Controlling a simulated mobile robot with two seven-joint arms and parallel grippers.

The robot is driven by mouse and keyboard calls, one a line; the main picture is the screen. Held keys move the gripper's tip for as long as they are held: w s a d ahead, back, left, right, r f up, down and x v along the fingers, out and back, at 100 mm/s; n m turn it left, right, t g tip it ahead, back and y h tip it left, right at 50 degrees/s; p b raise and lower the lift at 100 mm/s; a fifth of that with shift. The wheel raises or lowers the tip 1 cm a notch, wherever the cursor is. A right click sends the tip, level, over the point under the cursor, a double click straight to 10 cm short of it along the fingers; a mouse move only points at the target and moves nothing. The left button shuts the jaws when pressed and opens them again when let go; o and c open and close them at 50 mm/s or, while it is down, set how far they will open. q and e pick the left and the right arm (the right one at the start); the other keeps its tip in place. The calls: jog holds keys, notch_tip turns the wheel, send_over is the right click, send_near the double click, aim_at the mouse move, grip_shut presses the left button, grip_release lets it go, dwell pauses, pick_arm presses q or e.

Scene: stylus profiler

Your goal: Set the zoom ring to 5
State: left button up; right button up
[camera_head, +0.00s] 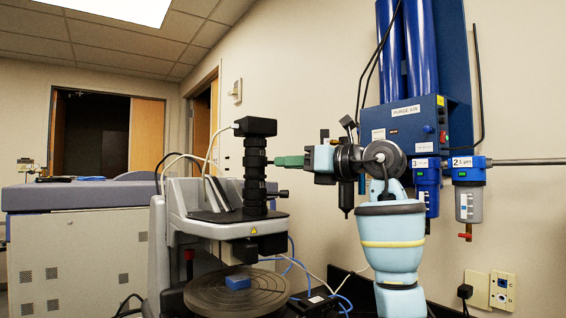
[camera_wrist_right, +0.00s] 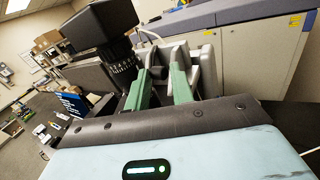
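The zoom ring is one of the dark ribbed bands on the upright black lens column (camera_head: 255,175) of the profiler; its scale marks are too small to read. A black box tops the column. In the right wrist view the column's ribbed part (camera_wrist_right: 122,76) shows at the left, below the black box (camera_wrist_right: 100,23). My right gripper (camera_head: 278,161) comes in from the right at the height of the column's upper bands, with its green fingertips close beside it. In the right wrist view its two green fingers (camera_wrist_right: 160,72) stand apart with nothing seen gripped between them. My left gripper is not in view.
The profiler's round dark stage (camera_head: 210,300) holds a small blue block (camera_head: 238,282) below the column. A small black knob (camera_head: 283,193) sticks out right of the column. Cables loop at its left. A blue purge air unit (camera_head: 410,125) hangs on the wall behind my right arm.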

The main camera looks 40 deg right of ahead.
jog(key=shift+x, duration=1.2)
grip_shut()
